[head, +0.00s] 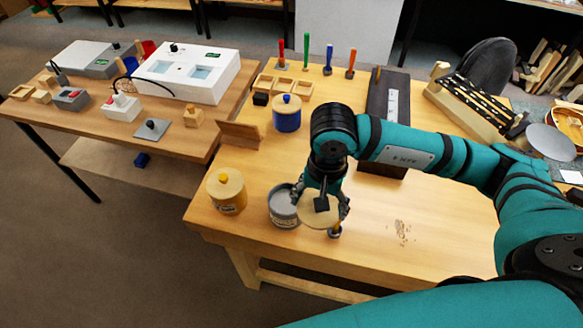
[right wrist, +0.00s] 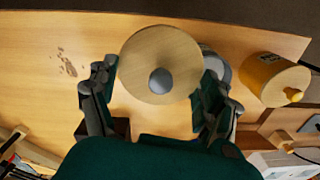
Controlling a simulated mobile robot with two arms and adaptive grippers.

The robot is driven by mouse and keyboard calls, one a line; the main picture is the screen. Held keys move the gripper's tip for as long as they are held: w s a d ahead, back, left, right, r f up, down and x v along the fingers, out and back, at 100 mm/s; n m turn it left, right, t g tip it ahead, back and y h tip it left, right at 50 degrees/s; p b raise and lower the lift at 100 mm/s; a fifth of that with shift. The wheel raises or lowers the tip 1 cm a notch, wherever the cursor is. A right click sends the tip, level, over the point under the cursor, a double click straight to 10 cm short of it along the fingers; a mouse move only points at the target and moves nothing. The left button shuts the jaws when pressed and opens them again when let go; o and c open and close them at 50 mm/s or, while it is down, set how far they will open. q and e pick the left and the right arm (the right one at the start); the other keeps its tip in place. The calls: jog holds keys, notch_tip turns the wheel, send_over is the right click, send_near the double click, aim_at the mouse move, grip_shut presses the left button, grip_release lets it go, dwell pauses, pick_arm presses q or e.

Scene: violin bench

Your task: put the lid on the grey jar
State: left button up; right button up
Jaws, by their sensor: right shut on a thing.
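The grey jar (head: 284,210) stands open on the front of the wooden bench, just left of my right gripper (head: 321,205). That gripper is shut on a round pale wooden lid (head: 312,217), held beside the jar and partly hidden by the fingers in the head view. In the right wrist view the lid (right wrist: 140,55) has a grey knob (right wrist: 160,81) and sits between the two fingers (right wrist: 155,92). The grey jar (right wrist: 222,72) shows there partly, behind the lid and right finger. My left gripper is not in view.
A yellow jar (head: 227,193) with its lid on stands left of the grey jar. A blue lidded jar (head: 287,116) stands farther back, near a wooden block (head: 240,135). A dark case (head: 387,105) lies beyond my arm. The bench's front right is mostly clear, with some shavings (head: 401,232).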

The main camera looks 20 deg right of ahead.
aim_at(304, 195)
jog(key=m, duration=0.1)
jog(key=w+m, duration=0.1)
jog(key=m, duration=0.3)
jog(key=shift+w+a+r, duration=0.2)
jog(key=shift+a, duration=0.2)
jog(key=m, duration=0.2)
jog(key=w+m, duration=0.1)
jog(key=m, duration=0.1)
jog(key=m+p, duration=0.1)
jog(key=m, duration=0.1)
jog(key=shift+w+a, duration=0.15)
jog(key=shift+a, duration=0.25)
jog(key=m, duration=0.3)
jog(key=w+m, duration=0.1)
jog(key=m, duration=0.1)
jog(key=shift+a+r+m, duration=0.15)
jog(key=shift+a+m, duration=0.15)
jog(key=w+a+m+p, duration=0.1)
jog(key=w+a+m, duration=0.1)
jog(key=m, duration=1)
jog(key=w+a+m+p, duration=0.1)
jog(key=w+m+p, duration=0.1)
jog(key=m, duration=1)
jog(key=shift+m, duration=0.4)
jog(key=shift+w+f+b, duration=0.1)
jog(key=shift+f+b, duration=2.5)
jog(key=shift+f, duration=0.3)
jog(key=shift+f, duration=0.1)
